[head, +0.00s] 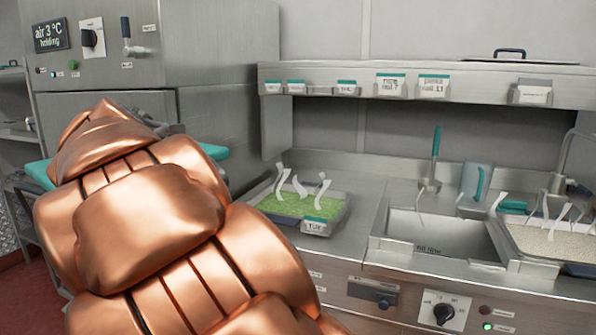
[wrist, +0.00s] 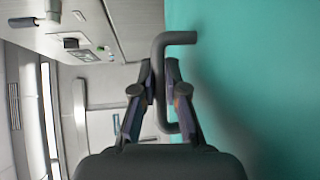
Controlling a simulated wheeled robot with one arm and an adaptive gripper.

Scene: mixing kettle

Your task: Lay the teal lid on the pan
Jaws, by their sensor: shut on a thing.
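The teal lid (wrist: 250,60) fills the right side of the wrist view. My gripper (wrist: 159,78) is shut on the lid's dark bar handle (wrist: 176,38). In the head view, parts of the teal lid (head: 40,174) show on both sides of my copper-covered arm, which hides the gripper and most of the lid. A shallow pan (head: 276,219) of green food stands uncovered and steaming on the counter, right of my arm. Another steaming pan (head: 579,269) with pale grain stands at the far right. The lid is apart from both pans.
A sink basin (head: 440,243) lies between the pans, with a teal-handled ladle (head: 435,160) and a jug (head: 474,184) behind it. A labelled shelf (head: 430,88) overhangs the counter. A steel cabinet (head: 100,45) stands behind my arm. Bare counter lies right of the green pan.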

